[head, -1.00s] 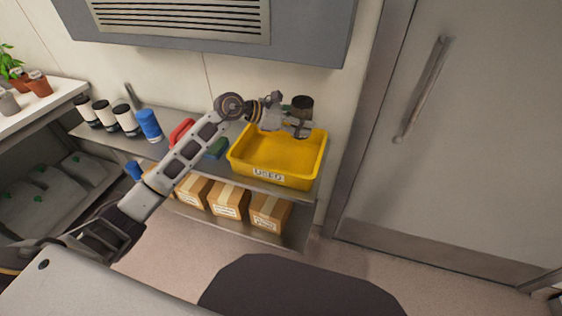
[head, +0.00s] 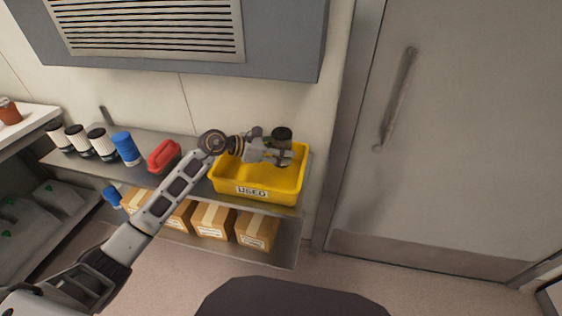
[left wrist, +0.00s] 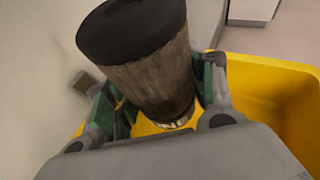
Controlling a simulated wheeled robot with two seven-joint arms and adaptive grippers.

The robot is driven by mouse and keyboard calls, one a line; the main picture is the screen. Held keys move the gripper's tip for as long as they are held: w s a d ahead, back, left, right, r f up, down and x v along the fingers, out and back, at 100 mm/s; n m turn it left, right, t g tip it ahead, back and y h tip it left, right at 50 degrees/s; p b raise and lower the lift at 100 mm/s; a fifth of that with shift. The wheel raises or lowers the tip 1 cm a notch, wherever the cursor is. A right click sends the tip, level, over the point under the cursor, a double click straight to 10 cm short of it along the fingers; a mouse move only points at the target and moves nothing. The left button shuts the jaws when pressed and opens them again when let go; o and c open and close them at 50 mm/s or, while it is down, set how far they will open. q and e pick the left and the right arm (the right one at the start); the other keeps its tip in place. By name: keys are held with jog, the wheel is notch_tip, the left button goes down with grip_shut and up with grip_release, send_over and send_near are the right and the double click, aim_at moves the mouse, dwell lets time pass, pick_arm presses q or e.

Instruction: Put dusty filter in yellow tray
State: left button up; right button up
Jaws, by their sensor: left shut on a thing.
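The dusty filter (left wrist: 155,70) is a brown-grey cylinder with a dark cap, large in the left wrist view. In the head view the filter (head: 282,136) shows over the far part of the yellow tray. My left gripper (head: 280,154) is shut on it, with a finger on either side of it in the left wrist view. The yellow tray (head: 256,194), labelled USED, stands on the upper shelf; its yellow wall (left wrist: 300,105) also shows behind the filter. The filter's lower end is partly hidden, so I cannot tell whether it touches the tray floor. My right gripper is out of view.
Cardboard boxes (head: 257,230) fill the lower shelf. A grey unit (head: 180,75) overhangs the shelf. A door (head: 450,150) is at right.

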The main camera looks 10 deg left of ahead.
pick_arm(q)
jog(key=shift+f, duration=0.9)
notch_tip(320, 180, down, 2)
jog(key=shift+f, duration=0.1)
jog(key=shift+f+b, duration=0.1)
jog(key=shift+b, duration=0.2)
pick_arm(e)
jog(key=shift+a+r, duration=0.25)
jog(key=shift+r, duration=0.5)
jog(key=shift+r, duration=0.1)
